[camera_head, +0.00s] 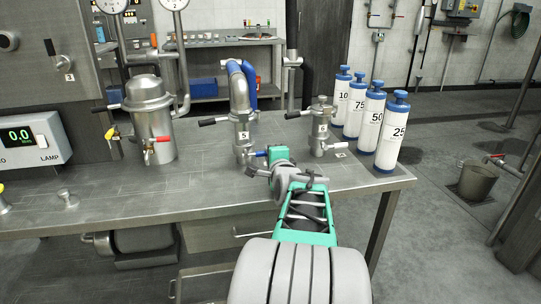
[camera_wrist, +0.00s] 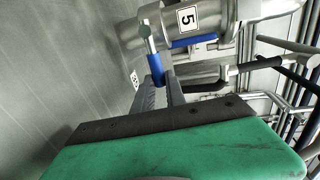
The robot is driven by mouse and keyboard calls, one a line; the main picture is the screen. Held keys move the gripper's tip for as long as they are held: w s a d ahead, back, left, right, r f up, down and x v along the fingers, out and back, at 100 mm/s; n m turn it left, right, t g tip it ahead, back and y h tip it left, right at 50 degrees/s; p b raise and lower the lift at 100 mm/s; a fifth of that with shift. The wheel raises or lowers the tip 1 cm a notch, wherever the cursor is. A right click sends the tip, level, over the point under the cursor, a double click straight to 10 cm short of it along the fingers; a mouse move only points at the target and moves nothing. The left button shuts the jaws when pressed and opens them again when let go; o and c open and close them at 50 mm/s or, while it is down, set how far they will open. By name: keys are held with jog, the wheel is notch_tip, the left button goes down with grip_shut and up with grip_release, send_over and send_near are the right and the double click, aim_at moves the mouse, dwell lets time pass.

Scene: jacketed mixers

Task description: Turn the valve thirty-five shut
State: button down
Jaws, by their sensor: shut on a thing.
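A steel jacketed vessel marked 5 (camera_head: 243,135) stands on the bench, with a grey pipe rising from it. Low on its side is a small valve with a blue lever (camera_head: 261,154). In the wrist view the blue lever (camera_wrist: 155,69) hangs from a steel valve stem (camera_wrist: 147,36). A small tag (camera_wrist: 135,79) beside it is too small to read surely. My gripper (camera_head: 268,155) reaches in from the right at the lever. In the wrist view its fingers (camera_wrist: 165,90) are shut on the blue lever's end, hiding the tip.
A second blue lever (camera_wrist: 188,42) shows behind. A black-handled valve (camera_head: 214,122) is above. A steel mixer (camera_head: 320,135) stands close right, several blue-capped bottles (camera_head: 390,135) beyond it. A larger vessel (camera_head: 152,125) with a red lever is left. The bench front (camera_head: 130,200) is mostly clear.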

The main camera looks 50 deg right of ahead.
jog(key=c, duration=1.4)
grip_release()
jog(key=shift+o, duration=0.2)
jog(key=shift+s, duration=0.1)
jog(key=p+v, duration=0.1)
jog(key=v, duration=0.6)
jog(key=shift+s+a, duration=0.25)
jog(key=shift+a, duration=0.05)
